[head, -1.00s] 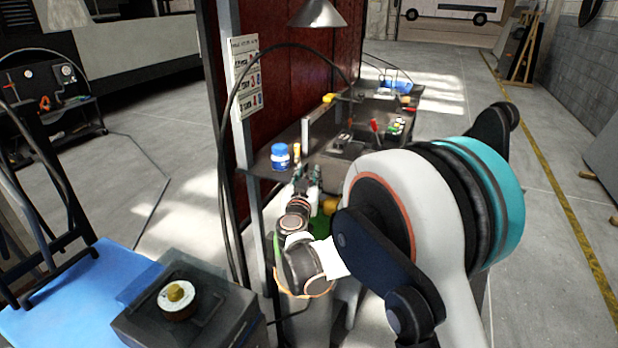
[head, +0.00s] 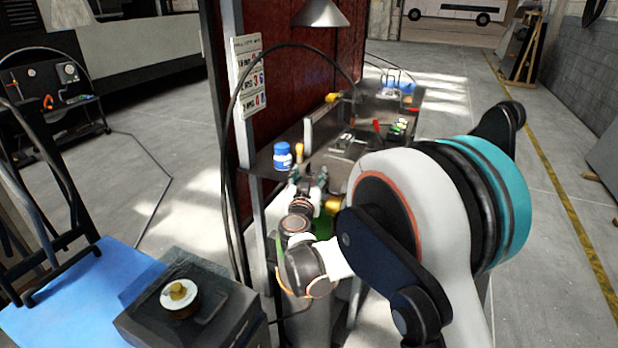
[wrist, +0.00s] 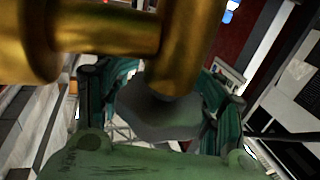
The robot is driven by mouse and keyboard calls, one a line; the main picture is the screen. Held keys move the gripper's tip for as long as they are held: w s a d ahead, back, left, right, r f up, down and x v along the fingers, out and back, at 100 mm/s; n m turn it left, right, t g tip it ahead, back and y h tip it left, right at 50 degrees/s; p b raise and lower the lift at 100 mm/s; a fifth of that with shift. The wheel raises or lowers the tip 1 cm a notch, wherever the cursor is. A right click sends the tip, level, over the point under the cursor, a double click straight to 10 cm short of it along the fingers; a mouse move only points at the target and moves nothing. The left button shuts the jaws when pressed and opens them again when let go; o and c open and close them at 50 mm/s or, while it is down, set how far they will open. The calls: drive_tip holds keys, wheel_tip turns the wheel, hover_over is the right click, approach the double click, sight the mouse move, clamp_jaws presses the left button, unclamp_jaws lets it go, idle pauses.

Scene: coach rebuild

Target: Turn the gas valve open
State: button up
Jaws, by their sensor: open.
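My gripper (head: 308,180) is low beside the near end of the bench in the head view, with its two dark teal fingers apart. In the wrist view, large brass valve fittings (wrist: 110,32) fill the top, very close to the camera. A brass stem (wrist: 185,45) runs down to a grey faceted knob (wrist: 160,118), which shows between my open fingers (wrist: 168,85). I cannot tell whether either finger touches it. In the head view a yellow fitting (head: 332,203) shows right of my gripper, above a green body (head: 322,226) largely hidden by my arm.
A blue jar (head: 282,155) stands on the bench corner, close to my gripper. A dark red panel (head: 290,80) rises behind, with a black hose (head: 228,150) hanging along its edge.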

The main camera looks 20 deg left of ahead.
drive_tip(key=v, duration=1.1)
drive_tip(key=shift+s, duration=0.35)
